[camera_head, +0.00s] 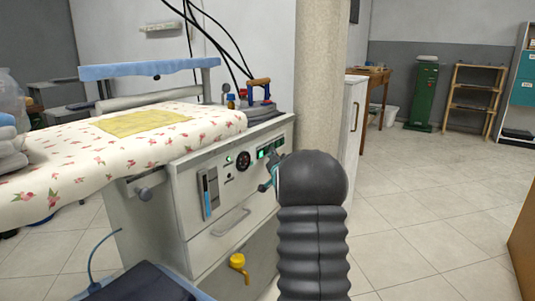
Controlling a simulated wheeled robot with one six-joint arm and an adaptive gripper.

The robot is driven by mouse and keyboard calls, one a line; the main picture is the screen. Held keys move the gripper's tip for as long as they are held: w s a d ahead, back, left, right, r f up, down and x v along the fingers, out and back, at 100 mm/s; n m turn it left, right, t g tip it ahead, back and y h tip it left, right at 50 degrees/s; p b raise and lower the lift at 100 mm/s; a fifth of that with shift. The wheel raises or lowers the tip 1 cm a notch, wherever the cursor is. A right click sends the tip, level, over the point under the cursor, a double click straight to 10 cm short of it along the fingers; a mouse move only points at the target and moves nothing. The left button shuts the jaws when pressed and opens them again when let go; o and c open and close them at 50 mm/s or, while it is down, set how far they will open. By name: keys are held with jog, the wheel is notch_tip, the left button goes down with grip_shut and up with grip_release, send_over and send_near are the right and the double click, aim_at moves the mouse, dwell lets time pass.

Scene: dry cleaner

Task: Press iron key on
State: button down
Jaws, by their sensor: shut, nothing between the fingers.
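The ironing station's control panel (236,178) is on the white cabinet front, left of centre. A green-lit key block (264,152) sits at its upper right, with a round black dial (243,160) and a small green light (229,158) to its left. My gripper (264,187) shows only in part beside the panel's right side, just below the key block. It is shut and empty. My dark arm hides the rest of it and some of the cabinet's right side. I cannot tell whether the fingertips touch the panel.
An iron (260,104) with a wooden handle stands on the board's right end. A yellow cloth (142,122) lies on the floral ironing board (75,165). A yellow knob (238,262) sticks out low on the cabinet. The tiled floor at right is clear.

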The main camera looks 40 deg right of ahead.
dwell(0.8)
jog(key=shift+s+d+b, duration=0.1)
jog(key=shift+s+b, duration=0.25)
jog(key=shift+b, duration=0.05)
jog(key=s+d+b, duration=0.1)
jog(key=s+d, duration=0.1)
jog(key=s, duration=0.3)
jog(key=shift+s+d+b, duration=0.15)
jog(key=shift+s+b, duration=0.15)
jog(key=shift+b, duration=0.05)
dwell(2.1)
